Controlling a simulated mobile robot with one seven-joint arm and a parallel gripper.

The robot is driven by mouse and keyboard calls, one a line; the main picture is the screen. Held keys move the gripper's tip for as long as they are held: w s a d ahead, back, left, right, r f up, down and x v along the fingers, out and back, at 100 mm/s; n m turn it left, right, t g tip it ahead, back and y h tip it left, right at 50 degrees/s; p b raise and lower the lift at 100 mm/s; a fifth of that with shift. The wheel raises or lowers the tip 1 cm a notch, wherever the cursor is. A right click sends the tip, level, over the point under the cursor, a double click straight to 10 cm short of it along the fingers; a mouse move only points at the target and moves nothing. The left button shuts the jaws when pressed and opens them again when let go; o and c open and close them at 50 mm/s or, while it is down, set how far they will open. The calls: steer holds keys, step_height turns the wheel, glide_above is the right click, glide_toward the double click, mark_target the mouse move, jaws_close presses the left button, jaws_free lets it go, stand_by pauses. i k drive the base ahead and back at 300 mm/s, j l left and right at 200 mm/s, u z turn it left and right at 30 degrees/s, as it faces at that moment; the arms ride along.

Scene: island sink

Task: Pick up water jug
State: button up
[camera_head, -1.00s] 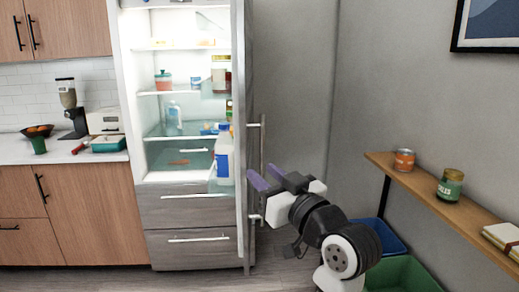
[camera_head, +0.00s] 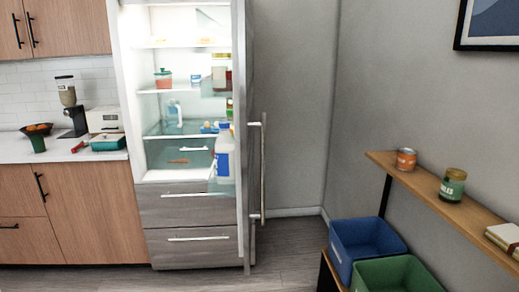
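The fridge (camera_head: 188,215) stands open, its door swung out toward me on the right. A pale bluish bottle or jug (camera_head: 173,115) stands upright on a middle shelf. A larger white jug with a blue label (camera_head: 225,155) sits low on the inside of the door, partly cut off by the door's edge. I cannot tell for sure which of the two is the water jug. My gripper is not in view.
The open fridge door's handle (camera_head: 263,165) sticks out to the right. A blue bin (camera_head: 365,240) and a green bin (camera_head: 398,275) stand at lower right under a wooden shelf (camera_head: 440,205). The floor (camera_head: 290,245) before the fridge is clear.

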mark_target(173, 112)
steer(key=i+j, duration=0.3)
steer(key=i, duration=0.15)
steer(key=i+j+u, duration=0.1)
steer(key=i+j, duration=0.15)
steer(key=i, duration=0.15)
steer(key=i+j, duration=0.25)
steer(key=i, duration=0.2)
steer(key=i+j, duration=0.25)
steer(key=i, duration=0.15)
steer(key=i+j+u, duration=0.1)
steer(key=i+j, duration=0.15)
steer(key=i, duration=0.2)
steer(key=i+j+z, duration=0.3)
steer(key=j, duration=0.2)
steer(key=j+z, duration=0.25)
steer(key=j, duration=0.25)
steer(key=i+j+z, duration=0.15)
steer(key=j+z, duration=0.15)
steer(key=j, duration=0.3)
steer(key=j+z, duration=0.25)
steer(key=j, duration=0.3)
steer(key=i, duration=0.5)
